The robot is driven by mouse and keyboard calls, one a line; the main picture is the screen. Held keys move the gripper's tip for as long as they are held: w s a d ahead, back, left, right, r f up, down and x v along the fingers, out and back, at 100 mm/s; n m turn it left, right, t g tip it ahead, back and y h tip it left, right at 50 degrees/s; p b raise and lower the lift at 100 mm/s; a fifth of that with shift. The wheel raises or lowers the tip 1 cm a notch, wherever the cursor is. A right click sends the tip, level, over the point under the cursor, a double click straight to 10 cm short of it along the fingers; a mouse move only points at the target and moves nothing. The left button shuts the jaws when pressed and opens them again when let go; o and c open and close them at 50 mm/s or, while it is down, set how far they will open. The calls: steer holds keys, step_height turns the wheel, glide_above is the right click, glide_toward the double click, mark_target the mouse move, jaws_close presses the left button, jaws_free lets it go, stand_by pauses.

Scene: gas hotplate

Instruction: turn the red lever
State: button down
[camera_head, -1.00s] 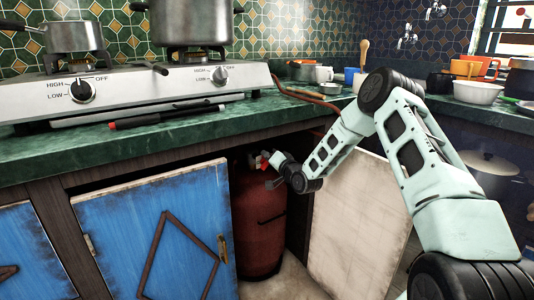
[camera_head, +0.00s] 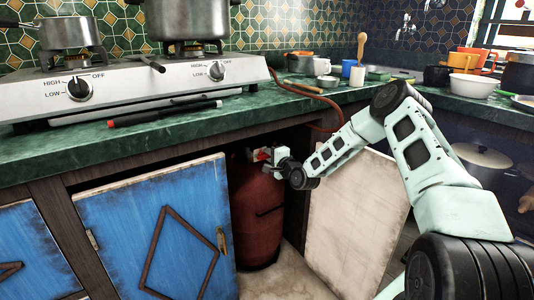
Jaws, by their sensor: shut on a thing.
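The red lever (camera_head: 263,155) is a small bright red piece at the top of the dark red gas cylinder (camera_head: 256,212), inside the open cabinet under the counter. My gripper (camera_head: 270,155) reaches in from the right and is shut on the red lever. The gripper's fingers and wrist hide part of the lever and the valve. A reddish hose (camera_head: 305,95) runs from behind the hotplate over the counter edge and down toward the cabinet.
The blue cabinet door (camera_head: 150,235) stands open left of the cylinder, and a pale door panel (camera_head: 350,215) stands open at right. The green counter (camera_head: 200,130) edge overhangs the opening. The hotplate (camera_head: 130,88) with pots stands above.

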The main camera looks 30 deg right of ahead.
stand_by(0.5)
steer(key=c, duration=1.5)
jaws_free()
steer(key=s+p, duration=0.1)
steer(key=s, duration=0.4)
steer(key=s+p, duration=0.1)
steer(key=s, duration=0.5)
steer(key=s+p, duration=0.1)
steer(key=s, duration=0.5)
steer(key=shift+s+d, duration=0.2)
steer(key=shift+d, duration=0.05)
